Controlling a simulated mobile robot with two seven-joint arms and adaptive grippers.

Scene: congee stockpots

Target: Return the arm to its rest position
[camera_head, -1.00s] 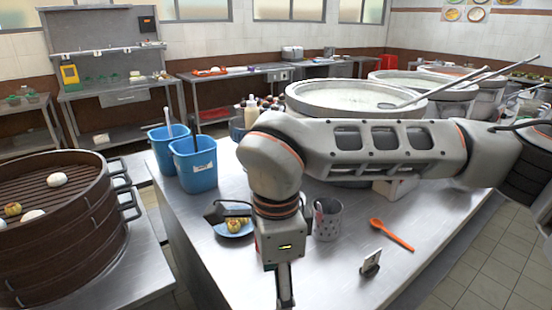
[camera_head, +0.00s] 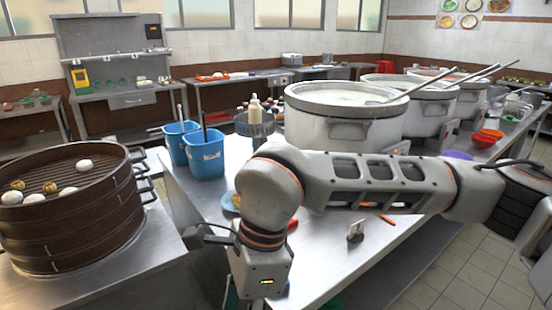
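My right arm (camera_head: 375,182) comes in from the right and reaches across the steel table. Its wrist bends down at the lower middle. The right gripper's body (camera_head: 260,275) is at the bottom edge of the view, over the table's near left edge. Its fingertips are cut off or hidden, so I cannot see whether it is open or holds anything. My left arm and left gripper are not in view.
Large stockpots (camera_head: 345,130) with ladles stand behind the arm. Blue bins (camera_head: 205,158) stand left of them. A bamboo steamer (camera_head: 70,225) with buns is at the left. A small card holder (camera_head: 356,232) and a partly hidden orange spoon (camera_head: 387,219) are near the arm.

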